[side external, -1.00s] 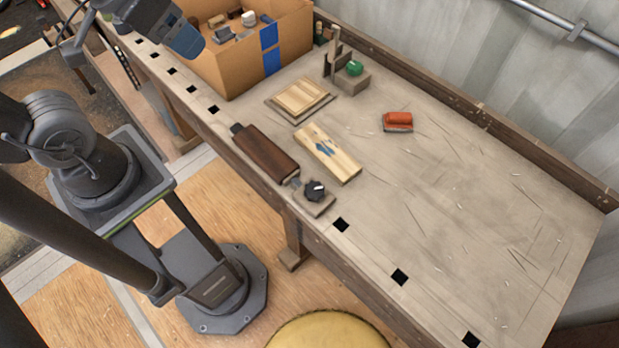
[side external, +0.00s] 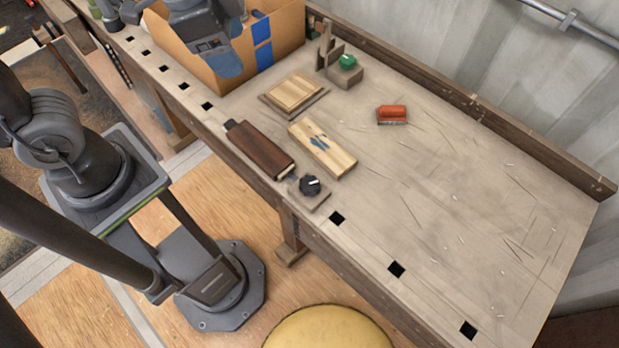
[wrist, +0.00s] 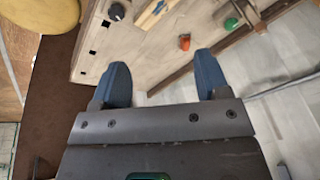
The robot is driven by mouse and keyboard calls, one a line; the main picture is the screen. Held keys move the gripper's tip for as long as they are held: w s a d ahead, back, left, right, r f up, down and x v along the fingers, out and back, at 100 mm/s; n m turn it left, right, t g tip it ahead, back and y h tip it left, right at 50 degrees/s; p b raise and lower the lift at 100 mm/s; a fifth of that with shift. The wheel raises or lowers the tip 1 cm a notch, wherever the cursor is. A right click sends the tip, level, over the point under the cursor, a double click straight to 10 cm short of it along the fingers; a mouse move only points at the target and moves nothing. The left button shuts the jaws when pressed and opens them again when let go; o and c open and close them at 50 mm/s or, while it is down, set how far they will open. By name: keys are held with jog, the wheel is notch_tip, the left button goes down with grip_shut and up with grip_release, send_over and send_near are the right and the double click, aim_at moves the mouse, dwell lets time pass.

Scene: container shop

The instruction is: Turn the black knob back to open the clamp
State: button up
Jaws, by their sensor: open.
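The black knob (side external: 309,185) with a white mark sits on a small wooden base at the bench's front edge, beside the end of a dark brown wooden block (side external: 262,148). In the wrist view the black knob (wrist: 116,12) is at the top edge. A pale board with a blue mark (side external: 322,150) lies behind the block. My gripper (side external: 222,64) is over the cardboard box, well left of the knob and apart from it. The wrist view shows its two blue fingers (wrist: 162,78) spread wide with nothing between them.
A cardboard box (side external: 262,56) with blue tape stands at the bench's far left. The bench's right half is clear.

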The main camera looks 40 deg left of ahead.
jog(key=w+d+f+m+g, duration=0.2)
jog(key=d+f+m, duration=0.2)
jog(key=d+m, duration=0.15)
jog(key=m+g, duration=0.1)
jog(key=m, duration=0.6)
send_near(310, 183)
jog(key=shift+y, duration=0.4)
jog(key=f, duration=0.9)
jog(key=shift+w+d+f, duration=0.1)
jog(key=shift+d, duration=0.25)
jog(key=c, duration=0.9)
jog(key=shift+c, duration=0.2)
